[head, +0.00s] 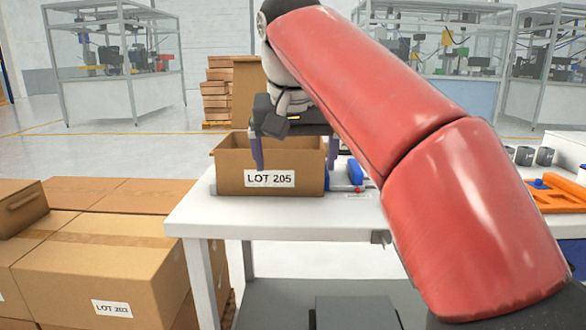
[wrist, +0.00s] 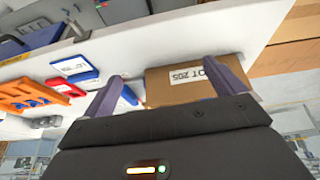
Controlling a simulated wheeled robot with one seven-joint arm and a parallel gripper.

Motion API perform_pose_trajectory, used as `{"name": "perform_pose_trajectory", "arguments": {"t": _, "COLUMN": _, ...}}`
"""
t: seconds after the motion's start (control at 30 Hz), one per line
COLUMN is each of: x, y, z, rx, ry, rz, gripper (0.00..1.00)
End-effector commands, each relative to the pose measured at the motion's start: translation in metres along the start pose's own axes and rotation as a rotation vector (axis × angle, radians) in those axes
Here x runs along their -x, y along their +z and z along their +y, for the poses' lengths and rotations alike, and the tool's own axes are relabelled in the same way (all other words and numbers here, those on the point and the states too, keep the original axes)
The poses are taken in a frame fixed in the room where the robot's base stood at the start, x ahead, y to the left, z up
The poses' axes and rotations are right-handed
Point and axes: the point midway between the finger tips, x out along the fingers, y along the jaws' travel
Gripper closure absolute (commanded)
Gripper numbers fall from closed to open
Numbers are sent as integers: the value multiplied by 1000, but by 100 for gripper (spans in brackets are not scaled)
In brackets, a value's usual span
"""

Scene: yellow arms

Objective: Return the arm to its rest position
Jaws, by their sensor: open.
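My gripper (head: 290,150) is open, its two fingers spread and pointing down at the cardboard box marked LOT 205 (head: 228,180). In the head view one finger overlaps the box's front and the other is near its right end; I cannot tell whether they touch it. The box stands upright on the white table (head: 300,218). In the wrist view, my gripper (wrist: 170,90) shows its fingers apart with the box (wrist: 165,85) beyond and between them. My red arm crosses the right half of the head view and hides part of the table.
Blue items (head: 355,172) lie right of the box. An orange tray (head: 555,196) and grey cups (head: 525,156) are at the table's right. Stacked cartons (head: 100,255) stand at the lower left. The tabletop in front of the box is clear.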

Motion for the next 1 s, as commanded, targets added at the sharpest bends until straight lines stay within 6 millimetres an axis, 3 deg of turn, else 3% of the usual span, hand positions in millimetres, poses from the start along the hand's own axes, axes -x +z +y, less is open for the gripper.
{"name": "perform_pose_trajectory", "arguments": {"t": 0.27, "x": -8, "y": 23, "z": 20, "rx": 25, "ry": 13, "rz": 15, "gripper": 5}}
{"name": "perform_pose_trajectory", "arguments": {"t": 0.47, "x": -24, "y": 54, "z": 44, "rx": 44, "ry": 23, "rz": 26, "gripper": 5}}
{"name": "perform_pose_trajectory", "arguments": {"t": 0.67, "x": -61, "y": 117, "z": 87, "rx": 53, "ry": 25, "rz": 46, "gripper": 5}}
{"name": "perform_pose_trajectory", "arguments": {"t": 0.8, "x": -99, "y": 176, "z": 117, "rx": 45, "ry": 13, "rz": 60, "gripper": 5}}
{"name": "perform_pose_trajectory", "arguments": {"t": 1.0, "x": -152, "y": 252, "z": 143, "rx": 24, "ry": -10, "rz": 82, "gripper": 5}}
